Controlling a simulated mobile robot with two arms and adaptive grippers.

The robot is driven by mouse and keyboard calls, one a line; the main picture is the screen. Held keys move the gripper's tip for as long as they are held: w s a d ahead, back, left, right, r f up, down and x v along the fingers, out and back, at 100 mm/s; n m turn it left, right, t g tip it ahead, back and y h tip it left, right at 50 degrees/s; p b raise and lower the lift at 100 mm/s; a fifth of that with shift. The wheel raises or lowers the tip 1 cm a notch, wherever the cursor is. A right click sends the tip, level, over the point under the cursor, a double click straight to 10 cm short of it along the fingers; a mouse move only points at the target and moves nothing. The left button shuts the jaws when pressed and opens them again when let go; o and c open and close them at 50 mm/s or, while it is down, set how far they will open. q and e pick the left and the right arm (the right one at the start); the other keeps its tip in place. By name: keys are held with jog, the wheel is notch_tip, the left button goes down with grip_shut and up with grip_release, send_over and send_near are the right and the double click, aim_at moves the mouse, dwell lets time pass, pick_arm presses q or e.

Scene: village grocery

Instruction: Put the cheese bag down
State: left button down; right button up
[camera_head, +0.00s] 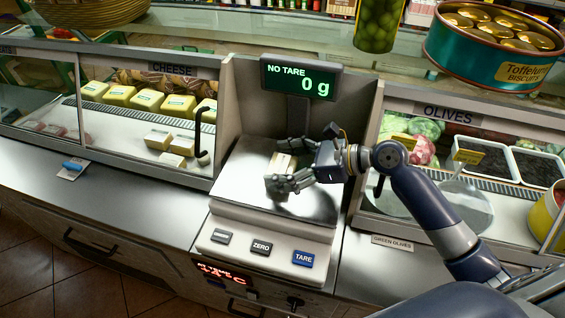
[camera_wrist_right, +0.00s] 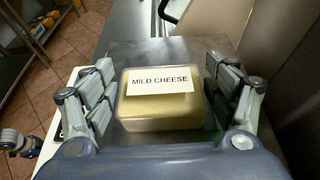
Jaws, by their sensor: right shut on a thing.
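My right gripper (camera_head: 287,166) is over the steel plate of the scale (camera_head: 237,185), its fingers pointing left. It is shut on the cheese bag (camera_head: 283,161), a yellow block mostly hidden by the fingers in the head view. In the right wrist view the cheese bag (camera_wrist_right: 160,108) sits between the two fingers, with a white label reading "MILD CHEESE". The scale display (camera_head: 301,79) reads "NO TARE 0 g". Whether the bag touches the plate is hard to tell.
A glass cheese case (camera_head: 172,70) with several yellow packs stands left of the scale, and an olives case (camera_head: 449,113) stands right. A green biscuit tin (camera_head: 470,65) and an olive jar (camera_head: 378,25) are above. The counter left of the scale (camera_head: 120,205) is mostly clear.

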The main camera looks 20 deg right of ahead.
pick_arm(q)
jog(key=shift+w+r, duration=0.1)
jog(key=shift+w, duration=0.05)
pick_arm(e)
jog(key=shift+f, duration=0.1)
jog(key=o, duration=1.3)
pick_arm(q)
jog(key=shift+w, duration=0.15)
pick_arm(e)
jog(key=shift+o, duration=0.2)
jog(key=b+v, duration=0.1)
jog(key=v, duration=0.9)
jog(key=shift+s+d, duration=0.1)
jog(key=shift+d, duration=0.1)
jog(key=shift+v, duration=0.85)
pick_arm(q)
jog(key=shift+f, duration=0.8)
pick_arm(e)
jog(key=shift+a, duration=0.1)
